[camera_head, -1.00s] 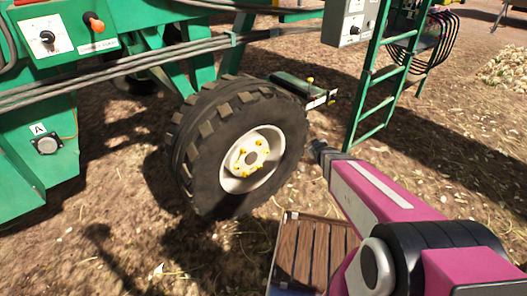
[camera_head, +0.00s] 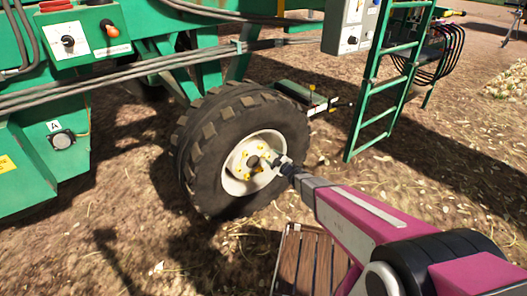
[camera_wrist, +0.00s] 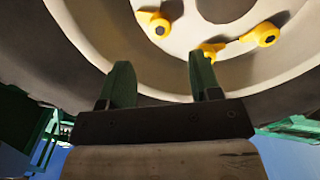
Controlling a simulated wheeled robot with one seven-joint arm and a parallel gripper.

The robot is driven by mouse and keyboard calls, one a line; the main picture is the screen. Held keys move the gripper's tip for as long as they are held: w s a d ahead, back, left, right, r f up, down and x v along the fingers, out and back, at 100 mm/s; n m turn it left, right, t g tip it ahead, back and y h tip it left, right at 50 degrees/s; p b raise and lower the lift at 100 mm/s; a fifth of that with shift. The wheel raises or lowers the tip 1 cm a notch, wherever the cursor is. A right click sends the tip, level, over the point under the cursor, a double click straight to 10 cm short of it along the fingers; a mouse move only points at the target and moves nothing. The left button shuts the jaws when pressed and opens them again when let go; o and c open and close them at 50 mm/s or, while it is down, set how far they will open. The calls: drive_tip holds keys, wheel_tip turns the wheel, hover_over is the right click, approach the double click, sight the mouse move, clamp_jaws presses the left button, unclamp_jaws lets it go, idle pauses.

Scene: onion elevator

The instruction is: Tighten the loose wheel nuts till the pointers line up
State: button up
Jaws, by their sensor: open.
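The wheel (camera_head: 240,150) has a black lugged tyre and a pale rim (camera_head: 237,183) with several yellow nut pointers around the hub (camera_head: 252,161). My gripper (camera_head: 279,160) is in front of the lower right part of the rim. In the wrist view, my gripper (camera_wrist: 163,84) is open and empty, its two green fingers apart. Two yellow pointers (camera_wrist: 263,34) and (camera_wrist: 209,50) lie close to each other near the right finger, and another yellow pointer (camera_wrist: 157,24) is at upper left. I cannot tell which nuts are loose.
A green ladder (camera_head: 388,85) stands right of the wheel. A slatted wooden crate (camera_head: 309,262) lies on the ground below my arm. The green machine frame with a control panel (camera_head: 84,38) is at left. Open straw-strewn ground lies left of the crate.

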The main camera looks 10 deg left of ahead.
sight(262, 149)
drive_tip(key=x, duration=0.8)
drive_tip(key=shift+w+a, duration=0.1)
drive_tip(key=shift+w, duration=0.05)
drive_tip(key=c, duration=0.9)
